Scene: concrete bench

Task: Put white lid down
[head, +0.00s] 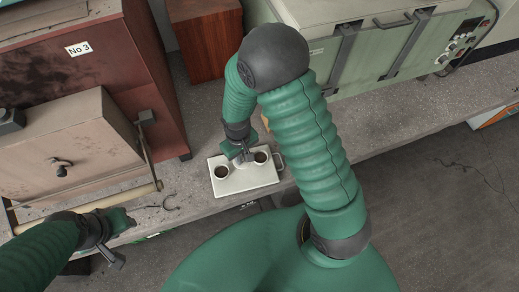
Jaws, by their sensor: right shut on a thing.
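A white rectangular slab, which I take to be the white lid (245,184), is at the front of the concrete bench. Two round, dark-centred openings or cups, too small to tell which, show on its top at left and right. A thin loop handle shows at its right side. My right gripper (245,161) points down over the slab's middle, between the two round shapes, shut on a pale part there. Whether the slab touches the bench is hard to tell. My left gripper (117,240) is open and empty at the lower left, apart from the slab.
A brown-beige metal box (70,150) with a rod along its front stands left on the bench (400,118). A dark red cabinet (100,70), a red-brown block (205,40) and a green-grey case (375,45) stand behind. A small hook (171,202) lies near the front edge.

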